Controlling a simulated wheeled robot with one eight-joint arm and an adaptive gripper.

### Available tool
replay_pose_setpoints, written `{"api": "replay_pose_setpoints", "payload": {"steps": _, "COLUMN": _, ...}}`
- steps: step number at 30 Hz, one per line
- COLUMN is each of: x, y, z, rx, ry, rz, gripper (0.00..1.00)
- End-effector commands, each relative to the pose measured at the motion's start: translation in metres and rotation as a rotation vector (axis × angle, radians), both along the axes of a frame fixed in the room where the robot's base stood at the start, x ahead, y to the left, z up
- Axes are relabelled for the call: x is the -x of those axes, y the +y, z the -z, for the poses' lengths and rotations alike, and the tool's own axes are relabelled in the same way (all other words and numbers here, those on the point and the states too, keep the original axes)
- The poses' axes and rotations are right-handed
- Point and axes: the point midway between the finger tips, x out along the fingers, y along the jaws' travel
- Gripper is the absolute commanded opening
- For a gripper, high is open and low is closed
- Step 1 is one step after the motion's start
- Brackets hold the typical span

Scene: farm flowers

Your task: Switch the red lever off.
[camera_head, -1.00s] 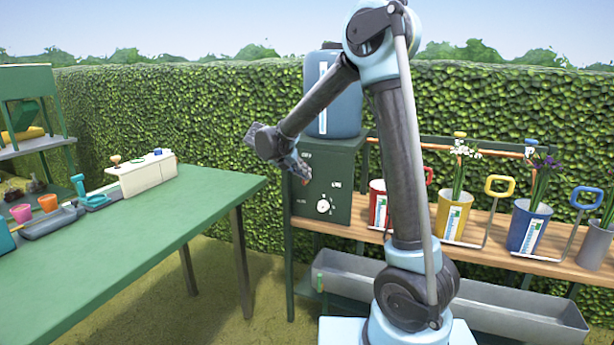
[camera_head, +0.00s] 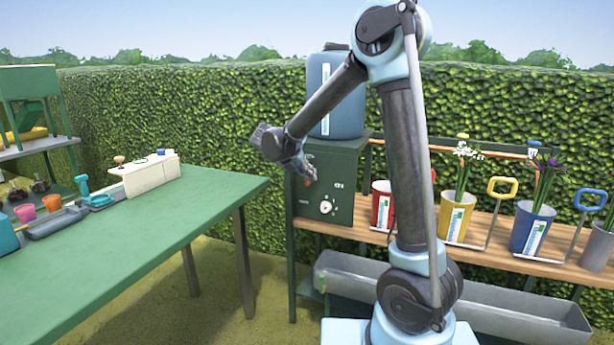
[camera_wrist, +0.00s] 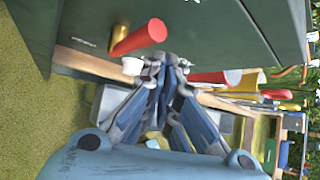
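The red lever (camera_wrist: 138,38) is a thick red stick with a brass-coloured base on the face of the dark green box (camera_wrist: 200,25). In the wrist view it lies just beyond and above-left of my fingertips, with a small gap in the picture; contact cannot be told. My gripper (camera_wrist: 165,62) has its blue-grey fingers drawn together at the tips, with nothing seen between them. In the head view my gripper (camera_head: 308,172) is in front of the upper face of the green box (camera_head: 345,165) and largely hides the lever.
A white dial (camera_head: 326,207) is on the box, below my gripper. A blue tank (camera_head: 336,95) stands on top. A wooden shelf (camera_head: 475,246) with flower buckets is to the right, and a green table (camera_head: 150,230) is to the left. A grey trough (camera_head: 500,306) lies below the shelf.

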Motion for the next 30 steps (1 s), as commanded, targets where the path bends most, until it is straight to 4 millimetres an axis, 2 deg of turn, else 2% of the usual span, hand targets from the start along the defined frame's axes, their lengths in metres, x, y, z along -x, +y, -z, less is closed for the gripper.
{"api": "replay_pose_setpoints", "payload": {"steps": 4, "x": 0.009, "y": -0.021, "z": 0.0, "rx": 0.0, "ry": 0.003, "rz": 0.006, "gripper": 0.0}}
{"api": "replay_pose_setpoints", "payload": {"steps": 6, "x": 0.013, "y": -0.005, "z": 0.001, "rx": 0.0, "ry": 0.004, "rz": 0.0, "gripper": 0.0}}
{"api": "replay_pose_setpoints", "payload": {"steps": 18, "x": 0.039, "y": 0.055, "z": 0.003, "rx": 0.0, "ry": 0.004, "rz": 0.004, "gripper": 0.0}}
{"api": "replay_pose_setpoints", "payload": {"steps": 24, "x": 0.045, "y": 0.07, "z": 0.003, "rx": 0.0, "ry": 0.004, "rz": 0.005, "gripper": 0.0}}
{"api": "replay_pose_setpoints", "payload": {"steps": 30, "x": 0.047, "y": 0.073, "z": 0.003, "rx": 0.0, "ry": 0.004, "rz": 0.007, "gripper": 0.0}}
